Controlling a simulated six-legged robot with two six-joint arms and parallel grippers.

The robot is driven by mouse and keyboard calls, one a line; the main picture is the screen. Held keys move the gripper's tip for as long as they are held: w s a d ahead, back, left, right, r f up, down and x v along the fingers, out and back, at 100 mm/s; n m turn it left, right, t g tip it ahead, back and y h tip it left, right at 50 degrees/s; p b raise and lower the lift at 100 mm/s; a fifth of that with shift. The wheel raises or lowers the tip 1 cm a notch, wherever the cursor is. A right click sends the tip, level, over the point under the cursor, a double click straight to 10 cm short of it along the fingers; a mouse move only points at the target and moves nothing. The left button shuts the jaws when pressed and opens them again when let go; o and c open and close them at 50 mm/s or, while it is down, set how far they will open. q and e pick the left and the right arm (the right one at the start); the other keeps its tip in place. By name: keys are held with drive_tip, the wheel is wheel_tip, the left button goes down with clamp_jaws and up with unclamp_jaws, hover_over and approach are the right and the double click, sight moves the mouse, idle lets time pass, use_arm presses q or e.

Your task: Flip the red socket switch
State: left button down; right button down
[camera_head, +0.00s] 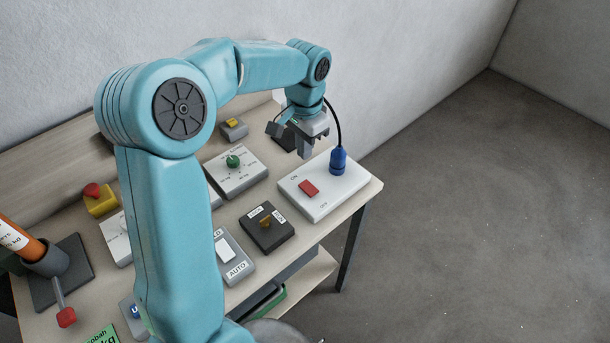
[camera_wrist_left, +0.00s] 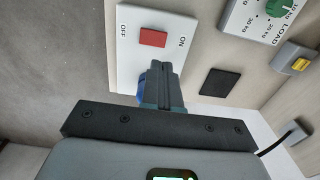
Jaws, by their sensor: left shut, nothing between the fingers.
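The red socket switch (camera_head: 309,188) is a small red rocker on a white socket plate (camera_head: 335,200) at the right end of the table, with ON and OFF marked beside it. A blue plug (camera_head: 338,161) with a black cable stands in the plate's far right part. My left gripper (camera_head: 304,153) is shut and empty, above the far side of the plate and apart from the switch. In the left wrist view the red switch (camera_wrist_left: 153,38) lies beyond my fingertips (camera_wrist_left: 160,68), which partly hide the blue plug (camera_wrist_left: 142,99). My right gripper is not in view.
A green dial box (camera_head: 236,170), a black key-switch box (camera_head: 267,228) and a grey AUTO switch box (camera_head: 228,255) stand left of the plate. A yellow box with a red button (camera_head: 98,200) is further left. The table's right edge is close to the plate.

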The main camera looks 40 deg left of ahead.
sight(305, 185)
use_arm(q)
wheel_tip(305, 185, down, 10)
drive_tip(key=shift+a+f+p, duration=0.1)
drive_tip(key=shift+p, duration=0.5)
drive_tip(key=shift+w+f, duration=0.15)
drive_tip(key=shift+f, duration=0.15)
drive_tip(key=shift+f+b, duration=0.2)
drive_tip(key=shift+b, duration=0.1)
